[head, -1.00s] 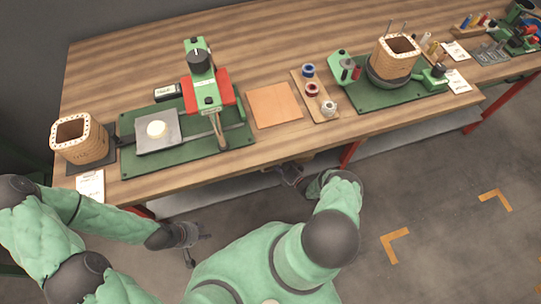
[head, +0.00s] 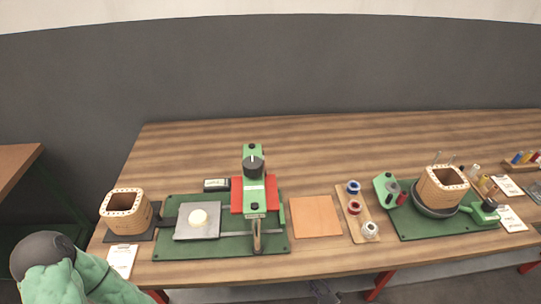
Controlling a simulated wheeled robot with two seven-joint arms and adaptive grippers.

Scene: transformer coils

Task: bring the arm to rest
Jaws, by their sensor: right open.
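My right gripper (head: 322,292) shows only as a small dark shape at the bottom edge, below the table's front edge, open and apart from everything on the table. Part of my left arm (head: 65,272) shows in the lower left corner; its gripper is out of view. The wooden table (head: 330,150) holds a green press (head: 253,178) with a red part and a black knob. A square wooden coil former (head: 126,212) stands at the left end of the table. Another one (head: 441,186) stands upright in a dark round holder on the right green base.
Paper cards (head: 121,260) lie near the edges. The table's rear strip is clear. A grey wall stands behind.

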